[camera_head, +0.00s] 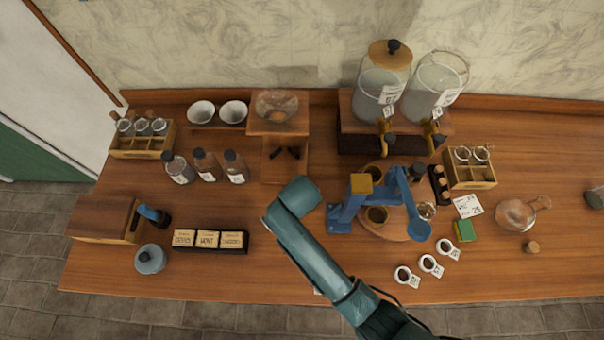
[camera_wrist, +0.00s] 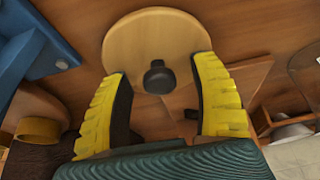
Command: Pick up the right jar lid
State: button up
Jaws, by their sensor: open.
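A round light-wood lid (camera_wrist: 150,38) with a black knob (camera_wrist: 157,77) lies below my gripper (camera_wrist: 160,68) in the wrist view. The yellow-padded fingers are open, one on each side of the knob, with gaps visible on both sides. I cannot tell how high they are above the lid. In the head view my arm covers this lid and my gripper. The right glass jar (camera_head: 428,95) at the back shows no lid. The left jar (camera_head: 379,92) wears a wooden lid (camera_head: 389,55) with a black knob.
A blue stand (camera_head: 345,208) rises close to the right of my arm; it also shows in the wrist view (camera_wrist: 35,50). A wooden board with small black pieces (camera_head: 285,158) lies behind my arm. Labelled boxes (camera_head: 210,240) stand to the left.

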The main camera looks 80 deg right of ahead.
grip_shut()
